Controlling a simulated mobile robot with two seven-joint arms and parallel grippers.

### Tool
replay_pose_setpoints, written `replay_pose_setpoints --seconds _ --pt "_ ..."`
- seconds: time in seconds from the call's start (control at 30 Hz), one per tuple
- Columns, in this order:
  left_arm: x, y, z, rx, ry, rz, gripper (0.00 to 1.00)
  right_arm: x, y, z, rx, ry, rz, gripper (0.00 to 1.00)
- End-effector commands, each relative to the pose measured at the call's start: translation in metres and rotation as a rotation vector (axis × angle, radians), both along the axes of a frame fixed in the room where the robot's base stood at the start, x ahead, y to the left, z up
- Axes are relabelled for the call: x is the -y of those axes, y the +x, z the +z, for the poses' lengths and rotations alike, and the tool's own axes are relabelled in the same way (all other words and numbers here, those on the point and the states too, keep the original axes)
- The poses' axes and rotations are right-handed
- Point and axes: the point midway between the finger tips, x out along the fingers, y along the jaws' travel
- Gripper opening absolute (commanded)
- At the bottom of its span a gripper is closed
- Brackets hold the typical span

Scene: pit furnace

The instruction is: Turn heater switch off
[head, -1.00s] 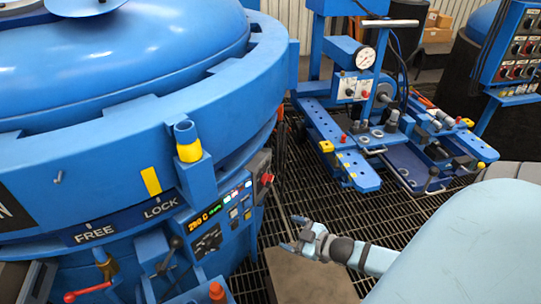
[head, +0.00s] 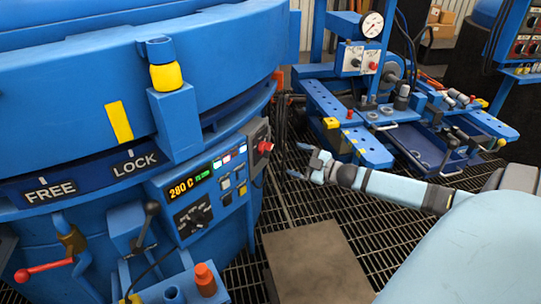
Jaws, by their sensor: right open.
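The blue control panel (head: 205,190) on the furnace's side has a display reading 280 C, several lit indicators, small buttons and a black rotary knob (head: 193,216). A grey box with a red rotary switch (head: 265,147) sits at the panel's right end. I cannot read which control is the heater switch. My right gripper (head: 304,162) is open and empty, to the right of the red switch and apart from it, with its fingers pointing left toward the furnace. My left gripper is not in view.
The round blue furnace (head: 90,90) fills the left, with FREE and LOCK marks and a red-handled lever (head: 45,268). A brown plate (head: 318,262) lies on the grating floor. A blue cart (head: 365,145) with a gauge stands behind my right gripper.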

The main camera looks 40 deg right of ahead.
Motion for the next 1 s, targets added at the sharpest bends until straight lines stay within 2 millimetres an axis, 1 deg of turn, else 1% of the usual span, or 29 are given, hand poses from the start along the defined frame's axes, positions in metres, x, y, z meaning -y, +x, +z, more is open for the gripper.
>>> replay_pose_setpoints --seconds 0.03,0.2,0.5,0.7,1.0 --pt "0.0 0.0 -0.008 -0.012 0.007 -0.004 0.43 -0.003 0.01 -0.002 0.004 -0.001 0.0 0.81" --pt "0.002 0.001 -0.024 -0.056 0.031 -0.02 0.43 -0.011 0.036 -0.002 0.003 0.0 0.0 0.81" --pt "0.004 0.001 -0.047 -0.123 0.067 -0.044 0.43 -0.025 0.076 -0.002 0.001 -0.001 -0.001 0.81" --pt "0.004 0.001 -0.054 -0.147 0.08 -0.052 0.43 -0.029 0.091 -0.001 0.0 0.001 -0.001 0.81" --pt "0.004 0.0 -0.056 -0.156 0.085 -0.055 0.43 -0.031 0.094 -0.001 -0.002 0.0 -0.001 0.81"
